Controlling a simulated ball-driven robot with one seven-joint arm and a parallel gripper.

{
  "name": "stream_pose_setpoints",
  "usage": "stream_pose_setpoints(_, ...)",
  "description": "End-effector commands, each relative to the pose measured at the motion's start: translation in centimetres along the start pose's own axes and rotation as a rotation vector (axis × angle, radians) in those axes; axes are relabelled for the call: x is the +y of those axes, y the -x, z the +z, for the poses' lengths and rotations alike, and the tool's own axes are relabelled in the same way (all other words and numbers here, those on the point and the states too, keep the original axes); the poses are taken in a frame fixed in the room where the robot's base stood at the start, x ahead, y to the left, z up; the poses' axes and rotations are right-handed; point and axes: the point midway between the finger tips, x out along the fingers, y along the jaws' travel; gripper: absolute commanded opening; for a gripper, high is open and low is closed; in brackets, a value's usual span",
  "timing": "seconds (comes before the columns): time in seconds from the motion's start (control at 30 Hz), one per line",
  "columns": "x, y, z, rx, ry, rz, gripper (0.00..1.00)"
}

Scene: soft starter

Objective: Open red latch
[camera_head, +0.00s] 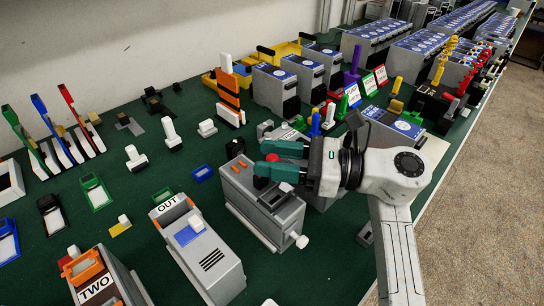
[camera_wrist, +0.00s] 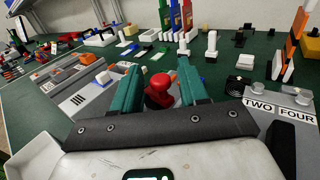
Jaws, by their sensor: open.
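A red knob-like part, which looks like the red latch, shows between my fingers in the wrist view (camera_wrist: 158,90). In the head view a bit of red (camera_head: 271,158) shows between the two green fingers, above a grey box (camera_head: 262,203). My gripper (camera_head: 260,158) is open, with its fingers apart on either side of the red part; it also shows in the wrist view (camera_wrist: 158,68). Whether a finger touches it I cannot tell. The fingers hide part of the box's top.
A grey box labelled OUT (camera_head: 213,265) stands to the left, and one labelled TWO (camera_head: 103,285) at the lower left. Tall red, blue and green upright pieces (camera_head: 75,110) stand at the far left. Many grey blue-topped units (camera_head: 272,90) crowd the back. Green table shows between.

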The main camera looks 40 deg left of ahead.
Motion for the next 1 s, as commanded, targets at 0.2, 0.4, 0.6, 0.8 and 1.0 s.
stream_pose_setpoints(0.2, -0.1, 3.7, -0.2, 0.001, 0.001, -0.006, 0.43)
stream_pose_setpoints(0.4, -0.1, 7.4, -0.2, 0.001, 0.000, -0.004, 0.43)
stream_pose_setpoints(0.6, -0.1, 9.7, -0.2, 0.001, -0.001, -0.001, 0.43)
stream_pose_setpoints(0.8, 0.0, 10.3, -0.1, 0.001, -0.001, 0.000, 0.43)
stream_pose_setpoints(1.0, 0.0, 10.3, -0.1, 0.000, -0.001, 0.000, 0.45)
